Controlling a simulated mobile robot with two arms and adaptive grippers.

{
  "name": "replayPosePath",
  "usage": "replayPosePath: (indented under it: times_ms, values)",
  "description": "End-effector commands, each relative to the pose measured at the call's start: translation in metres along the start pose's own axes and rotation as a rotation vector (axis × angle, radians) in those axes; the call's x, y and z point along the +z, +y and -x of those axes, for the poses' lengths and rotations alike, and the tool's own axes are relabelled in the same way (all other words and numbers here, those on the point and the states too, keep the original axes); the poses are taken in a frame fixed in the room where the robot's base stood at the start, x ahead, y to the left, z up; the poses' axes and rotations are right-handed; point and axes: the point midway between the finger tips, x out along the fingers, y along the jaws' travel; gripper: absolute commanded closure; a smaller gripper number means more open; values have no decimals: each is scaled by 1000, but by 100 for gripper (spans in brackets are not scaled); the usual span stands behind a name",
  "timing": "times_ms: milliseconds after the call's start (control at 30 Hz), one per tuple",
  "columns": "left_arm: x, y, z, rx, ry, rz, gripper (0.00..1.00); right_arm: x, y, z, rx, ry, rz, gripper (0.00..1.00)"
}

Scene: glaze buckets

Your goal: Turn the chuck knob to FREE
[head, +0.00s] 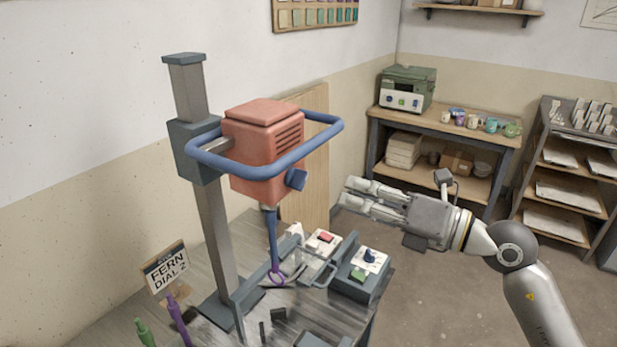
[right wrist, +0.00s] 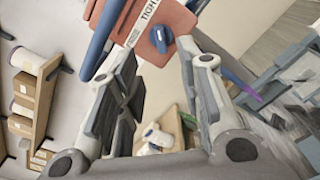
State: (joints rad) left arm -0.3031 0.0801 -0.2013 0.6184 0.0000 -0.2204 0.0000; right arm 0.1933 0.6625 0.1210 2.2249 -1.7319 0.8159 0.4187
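The mixer head (head: 262,145) is a salmon-red box on a grey column, ringed by a blue rail. A small blue knob (head: 296,180) sits on its lower right side. In the right wrist view the blue knob (right wrist: 161,38) shows beside a white label (right wrist: 145,20) reading "TIGH", the rest cut off. The knob's pointing direction is unclear. My right gripper (head: 345,192) is open and empty, to the right of the knob and apart from it. In the right wrist view its fingers (right wrist: 155,62) stand apart, with the knob beyond the tips. My left gripper is not in view.
The blue rail (head: 330,135) juts out above the knob. Below, the workbench holds a control box (head: 352,285) with a blue dial and green button, and a sign (head: 166,268) reading "FERN DIAL 2". Open floor (head: 430,300) lies right of the bench.

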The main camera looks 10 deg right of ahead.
Motion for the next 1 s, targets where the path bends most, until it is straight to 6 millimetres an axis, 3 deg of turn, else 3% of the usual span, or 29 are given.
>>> replayPosePath:
  times_ms: [500,700,1000]
  values:
    - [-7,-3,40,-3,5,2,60,2,3,-87,3,0,-5,66]
    - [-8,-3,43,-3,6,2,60,0,1,-102,2,0,-4,66]
    - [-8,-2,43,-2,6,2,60,0,0,-104,2,0,-3,67]
